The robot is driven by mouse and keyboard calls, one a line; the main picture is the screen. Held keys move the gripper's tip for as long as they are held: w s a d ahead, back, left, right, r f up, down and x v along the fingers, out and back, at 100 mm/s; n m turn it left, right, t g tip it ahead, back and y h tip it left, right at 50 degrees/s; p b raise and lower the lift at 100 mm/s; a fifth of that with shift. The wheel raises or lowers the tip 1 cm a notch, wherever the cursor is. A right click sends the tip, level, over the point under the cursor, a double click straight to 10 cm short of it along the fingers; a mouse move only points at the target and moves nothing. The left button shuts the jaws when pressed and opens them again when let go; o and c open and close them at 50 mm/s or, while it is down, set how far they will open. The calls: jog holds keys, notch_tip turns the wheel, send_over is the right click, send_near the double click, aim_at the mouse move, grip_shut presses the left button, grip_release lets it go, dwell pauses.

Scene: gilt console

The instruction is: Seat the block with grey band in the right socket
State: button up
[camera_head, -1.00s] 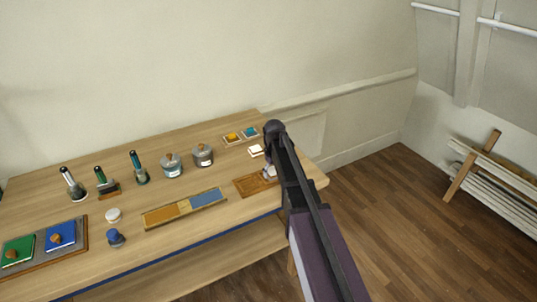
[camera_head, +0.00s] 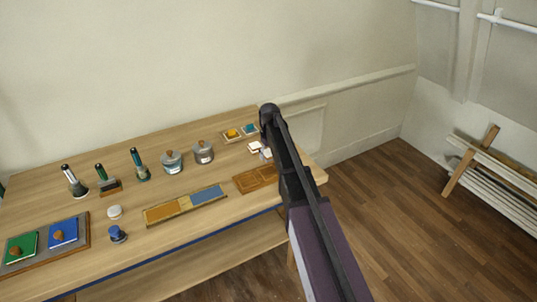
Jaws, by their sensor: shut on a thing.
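My gripper (camera_head: 265,154) is mostly hidden behind my own dark arm, near the right end of the table. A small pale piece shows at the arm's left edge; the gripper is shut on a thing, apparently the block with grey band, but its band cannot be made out. The gripper is beside a small white square piece (camera_head: 254,147), and I cannot tell whether they touch. Behind it are two small square holders, one with an orange piece (camera_head: 232,134) and one with a teal piece (camera_head: 250,129). I cannot make out which is the right socket.
A brown wooden tray (camera_head: 252,181) lies in front of the gripper, partly behind my arm. The table's right end is bare.

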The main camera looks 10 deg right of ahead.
aim_at(269, 173)
jog(key=shift+f+b, duration=3.6)
jog(key=shift+f, duration=0.05)
jog(key=shift+f, duration=0.25)
jog(key=o, duration=1)
jog(key=shift+c, duration=0.2)
jog(key=shift+r, duration=0.25)
